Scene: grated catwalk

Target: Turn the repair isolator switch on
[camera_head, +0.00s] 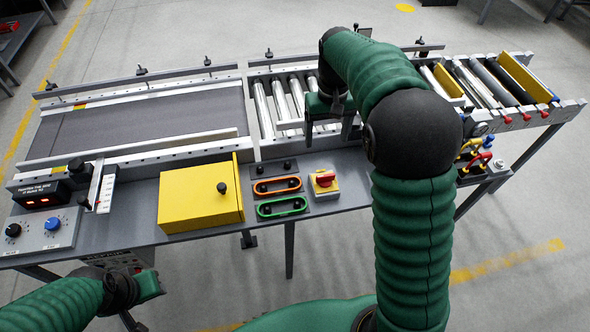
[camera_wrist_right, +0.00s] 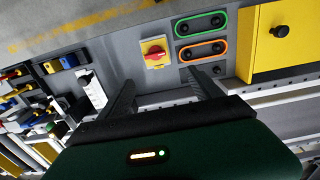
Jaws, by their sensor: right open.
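The isolator switch (camera_head: 325,182) is a red rotary knob on a yellow plate, on the grey front panel right of the green and orange handles. In the right wrist view the switch (camera_wrist_right: 154,53) lies just beyond the fingertips; its handle looks roughly crosswise, and I cannot read any marking. My right gripper (camera_head: 328,138) is open and empty, above the rollers behind the switch, fingers pointing down. In the right wrist view its fingers (camera_wrist_right: 160,77) are spread, touching nothing. My left gripper (camera_head: 147,286) is low at the left front, away from the switch; its jaws are unclear.
The orange handle (camera_head: 277,186) and green handle (camera_head: 282,206) sit left of the switch. A yellow box (camera_head: 200,196) with a black knob is further left. Rollers (camera_head: 280,100) and a belt (camera_head: 150,120) lie behind. My right arm hides part of the panel to the right.

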